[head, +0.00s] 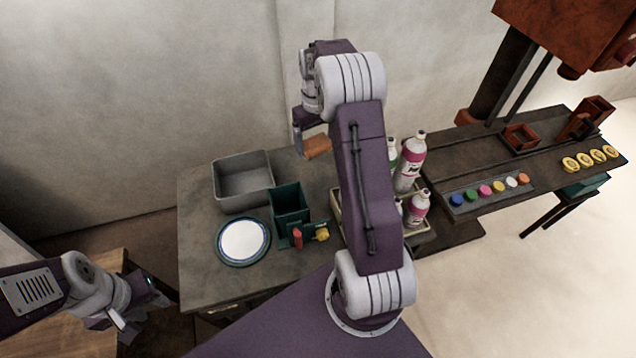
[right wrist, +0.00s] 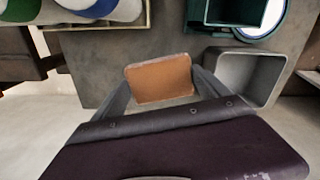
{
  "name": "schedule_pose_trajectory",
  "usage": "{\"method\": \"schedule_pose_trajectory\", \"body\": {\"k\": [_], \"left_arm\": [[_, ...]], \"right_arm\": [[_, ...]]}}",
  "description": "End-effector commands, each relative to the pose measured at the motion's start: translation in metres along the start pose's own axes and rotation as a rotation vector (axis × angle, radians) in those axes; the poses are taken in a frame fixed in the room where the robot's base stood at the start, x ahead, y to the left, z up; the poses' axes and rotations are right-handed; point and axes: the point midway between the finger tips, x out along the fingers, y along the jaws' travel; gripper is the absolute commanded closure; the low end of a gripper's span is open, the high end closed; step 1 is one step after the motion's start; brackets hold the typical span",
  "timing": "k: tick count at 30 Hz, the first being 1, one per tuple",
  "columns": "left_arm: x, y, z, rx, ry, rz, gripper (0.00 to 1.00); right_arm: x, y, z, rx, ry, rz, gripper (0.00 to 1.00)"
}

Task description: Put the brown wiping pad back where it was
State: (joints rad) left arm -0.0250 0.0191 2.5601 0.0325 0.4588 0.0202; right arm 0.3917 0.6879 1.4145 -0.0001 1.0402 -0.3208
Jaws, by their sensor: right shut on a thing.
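The brown wiping pad (head: 317,147) is at the far edge of the grey table, right of the grey bin in the head view. My right gripper (head: 307,143) is shut on it. In the right wrist view the pad (right wrist: 160,80) sits between the two fingers, with its flat orange-brown face showing. I cannot tell whether it touches the table. My left gripper (head: 125,318) hangs at the lower left, over a wooden surface and apart from the pad; its jaws are too small to read.
On the table (head: 200,265) stand a grey bin (head: 243,200), a dark green box (head: 289,218), a white-and-blue plate (head: 243,241) and a crate with bottles (head: 411,160). My right arm hides part of the table. A bench with coloured caps (head: 485,190) is at right.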

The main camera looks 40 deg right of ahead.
Motion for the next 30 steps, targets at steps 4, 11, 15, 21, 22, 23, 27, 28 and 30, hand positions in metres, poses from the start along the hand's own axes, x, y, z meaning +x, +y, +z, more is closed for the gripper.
{"method": "schedule_pose_trajectory", "body": {"k": [4, 11, 15, 21, 22, 23, 27, 28, 30], "left_arm": [[0.05, -0.001, 0.005, 0.0, 0.0, 0.0, 0.64], [0.083, -0.002, 0.009, 0.0, 0.0, 0.0, 0.64], [0.086, -0.002, 0.009, 0.0, 0.0, 0.0, 0.64], [0.088, -0.002, 0.009, 0.0, 0.0, 0.0, 0.64], [0.09, -0.002, 0.009, 0.0, 0.0, 0.0, 0.64], [0.091, -0.002, 0.009, 0.0, 0.0, 0.0, 0.64], [0.096, -0.002, 0.01, 0.0, 0.0, 0.0, 0.64], [0.096, -0.002, 0.01, 0.0, 0.0, 0.0, 0.64], [0.097, -0.002, 0.01, 0.0, 0.0, 0.0, 0.64]], "right_arm": [[0.05, 0.07, 0.002, 0.098, 0.001, 0.0, 0.52], [0.086, 0.145, 0.021, 0.214, 0.0, 0.0, 0.52], [0.089, 0.159, 0.027, 0.236, 0.001, 0.0, 0.52], [0.098, 0.146, 0.021, 0.233, -0.001, -0.001, 0.52], [0.102, 0.14, 0.017, 0.232, -0.001, -0.001, 0.52], [0.108, 0.132, 0.014, 0.231, -0.002, -0.002, 0.52], [0.132, 0.096, -0.004, 0.23, -0.002, -0.001, 0.52], [0.136, 0.089, -0.008, 0.231, -0.002, -0.001, 0.52], [0.146, 0.075, -0.015, 0.232, -0.001, 0.0, 0.52]]}}
